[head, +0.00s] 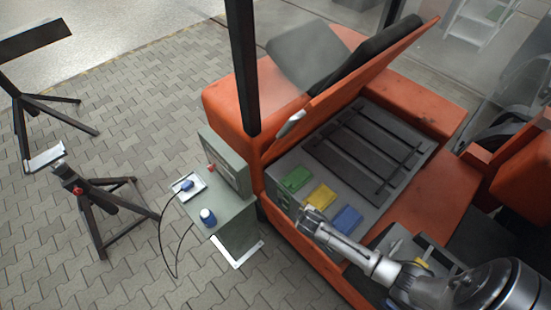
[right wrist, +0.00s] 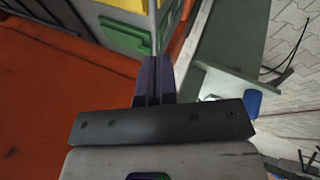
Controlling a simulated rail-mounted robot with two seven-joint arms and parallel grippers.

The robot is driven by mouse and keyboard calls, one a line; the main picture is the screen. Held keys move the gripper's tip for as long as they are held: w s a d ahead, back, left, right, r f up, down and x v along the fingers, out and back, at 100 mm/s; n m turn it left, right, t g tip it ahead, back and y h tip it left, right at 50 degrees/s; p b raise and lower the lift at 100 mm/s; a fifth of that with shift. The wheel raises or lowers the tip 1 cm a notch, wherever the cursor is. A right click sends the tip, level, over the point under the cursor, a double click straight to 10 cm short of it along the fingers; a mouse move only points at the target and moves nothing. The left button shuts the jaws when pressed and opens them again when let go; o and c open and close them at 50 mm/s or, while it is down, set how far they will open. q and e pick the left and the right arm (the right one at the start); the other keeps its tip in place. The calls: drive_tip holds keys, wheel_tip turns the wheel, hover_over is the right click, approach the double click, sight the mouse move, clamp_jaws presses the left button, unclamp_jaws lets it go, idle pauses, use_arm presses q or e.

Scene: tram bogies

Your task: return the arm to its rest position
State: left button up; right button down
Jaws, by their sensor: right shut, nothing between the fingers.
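My right arm comes in from the lower right in the head view. Its gripper (head: 308,217) is above the front edge of the orange vehicle's open compartment, close to the yellow block (head: 319,196) and left of the blue block (head: 346,220). In the right wrist view the two dark fingers (right wrist: 153,82) are together with nothing between them. They point toward the orange edge and a grey-green cabinet. My left gripper does not show.
An orange vehicle (head: 405,203) with a raised seat lid (head: 350,90) surrounds the compartment. A green block (head: 296,179) lies beside the yellow one. Black stands (head: 108,207) are on the paving.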

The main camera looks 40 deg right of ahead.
drive_tip(key=s+a+r+y, duration=0.1)
drive_tip(key=a+r, duration=0.2)
drive_tip(key=r, duration=0.3)
drive_tip(key=s+a+r+y+p, duration=0.1)
drive_tip(key=a+r, duration=0.3)
drive_tip(key=r, duration=0.3)
drive_tip(key=s+a+r+y, duration=0.1)
drive_tip(key=a+r, duration=0.2)
drive_tip(key=r, duration=0.3)
drive_tip(key=s+a+r+m+t+y+p, duration=0.1)
drive_tip(key=s+a+r+p, duration=0.25)
drive_tip(key=s+r, duration=0.4)
drive_tip(key=s+a+f+g, duration=0.1)
drive_tip(key=s+f, duration=0.1)
drive_tip(key=s, duration=0.5)
drive_tip(key=shift+s+a+f+g+y+p, duration=0.2)
drive_tip(key=shift+s+f+g+y+p, duration=0.1)
drive_tip(key=shift+s+f+g, duration=0.1)
